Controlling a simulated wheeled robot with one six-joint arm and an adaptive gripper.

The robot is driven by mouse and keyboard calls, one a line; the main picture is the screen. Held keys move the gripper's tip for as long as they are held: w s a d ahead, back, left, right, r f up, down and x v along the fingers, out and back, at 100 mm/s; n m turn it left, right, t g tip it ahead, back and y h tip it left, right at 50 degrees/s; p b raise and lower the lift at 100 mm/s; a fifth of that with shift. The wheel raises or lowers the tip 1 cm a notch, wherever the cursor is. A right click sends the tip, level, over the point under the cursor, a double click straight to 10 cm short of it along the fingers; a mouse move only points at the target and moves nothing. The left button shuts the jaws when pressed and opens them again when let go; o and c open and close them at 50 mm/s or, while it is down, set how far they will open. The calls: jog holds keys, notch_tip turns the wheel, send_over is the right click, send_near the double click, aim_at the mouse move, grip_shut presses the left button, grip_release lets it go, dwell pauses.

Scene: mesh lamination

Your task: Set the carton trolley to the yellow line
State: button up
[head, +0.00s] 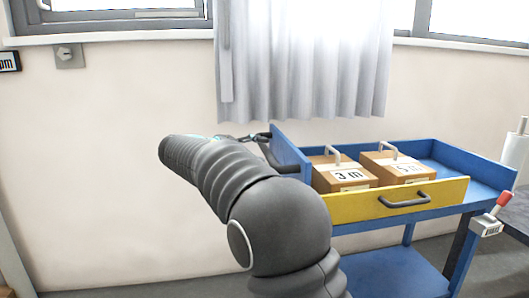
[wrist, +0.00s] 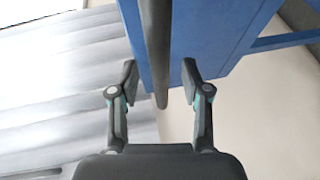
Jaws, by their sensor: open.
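The carton trolley (head: 410,278) is blue, with a yellow front panel (head: 360,203) carrying a dark handle. Two brown cartons, marked 3 m (head: 345,178) and 5 m (head: 400,168), stand in its top tray. My gripper (head: 258,137) is at the trolley's left end, partly hidden by my arm. In the wrist view my gripper (wrist: 160,80) is open, with a dark bar handle (wrist: 158,45) running between its fingers. The fingers appear apart from the bar. The blue end panel (wrist: 205,40) lies behind it. The yellow line is not in view.
A box with a red-tipped lever (head: 487,226) is at the right, by a dark bench with a white roll (head: 516,160). A grey curtain (head: 300,75) hangs behind the trolley.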

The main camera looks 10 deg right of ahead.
jog(key=shift+x, duration=1.3)
jog(key=shift+c, duration=0.2)
grip_shut()
